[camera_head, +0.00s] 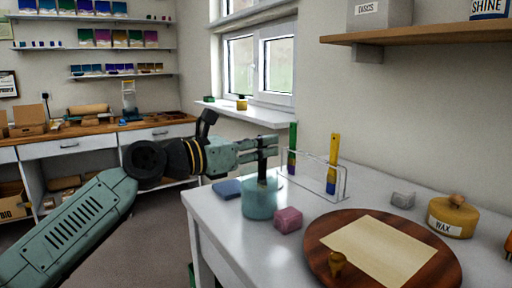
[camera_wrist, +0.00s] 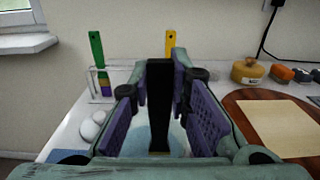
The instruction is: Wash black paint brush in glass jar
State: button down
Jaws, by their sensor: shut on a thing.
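My gripper (camera_head: 264,146) is shut on the black paint brush (camera_wrist: 159,105), which is held upright between the purple finger pads in the wrist view. In the head view the brush's dark lower part (camera_head: 262,170) goes down into the mouth of the bluish glass jar (camera_head: 261,201). The jar stands on the white table near its left edge. In the wrist view the jar is mostly hidden below the gripper. I cannot tell how deep the bristles are or whether they touch the bottom.
A clear rack holds a green brush (camera_head: 292,150) and a yellow brush (camera_head: 332,165) behind the jar. A pink block (camera_head: 288,219) and a blue block (camera_head: 227,189) flank the jar. A round wooden board (camera_head: 435,262) and a wax pot (camera_head: 453,218) lie to the right.

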notch_tip(320, 180, up, 8)
jog(key=w+p, duration=0.1)
jog(key=p, duration=0.3)
jog(key=shift+a+r+p, duration=0.2)
jog(key=shift+a+p, duration=0.2)
dwell(1.3)
jog(key=shift+w, duration=0.15)
dwell(0.6)
notch_tip(320, 180, up, 6)
jog(key=p, duration=0.3)
jog(key=shift+p, duration=0.3)
jog(key=shift+a, duration=0.1)
